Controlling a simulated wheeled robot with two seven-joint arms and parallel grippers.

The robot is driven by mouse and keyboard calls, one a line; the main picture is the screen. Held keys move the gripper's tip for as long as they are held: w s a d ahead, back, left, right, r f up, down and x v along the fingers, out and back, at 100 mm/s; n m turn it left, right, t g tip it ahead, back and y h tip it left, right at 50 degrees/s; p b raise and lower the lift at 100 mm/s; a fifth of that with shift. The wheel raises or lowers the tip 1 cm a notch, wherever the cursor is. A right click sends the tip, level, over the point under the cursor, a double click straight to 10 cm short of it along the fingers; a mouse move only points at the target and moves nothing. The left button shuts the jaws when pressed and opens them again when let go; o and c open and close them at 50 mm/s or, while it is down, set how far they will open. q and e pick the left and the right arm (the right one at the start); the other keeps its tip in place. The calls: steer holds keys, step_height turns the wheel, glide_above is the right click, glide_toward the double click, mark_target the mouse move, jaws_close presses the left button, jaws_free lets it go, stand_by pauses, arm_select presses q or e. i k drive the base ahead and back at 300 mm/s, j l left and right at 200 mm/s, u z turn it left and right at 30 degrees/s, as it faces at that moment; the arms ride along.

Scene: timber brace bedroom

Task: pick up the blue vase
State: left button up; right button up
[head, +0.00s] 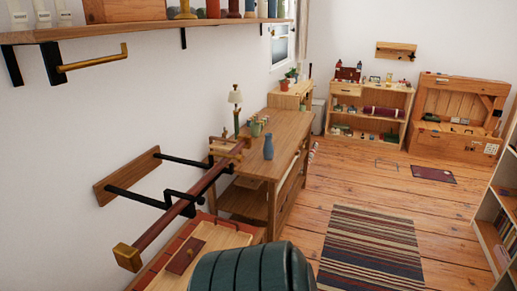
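A brown rail on black wall brackets (170,225) sticks out before the table. A shelf (140,30) hangs above at the upper left. A striped rug (370,247) lies on open floor to the right. A bookshelf (492,235) stands at the right edge.

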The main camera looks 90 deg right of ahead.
mark_target(268, 150)
steer(key=j+z, duration=0.15)
steer(key=z, duration=1.3)
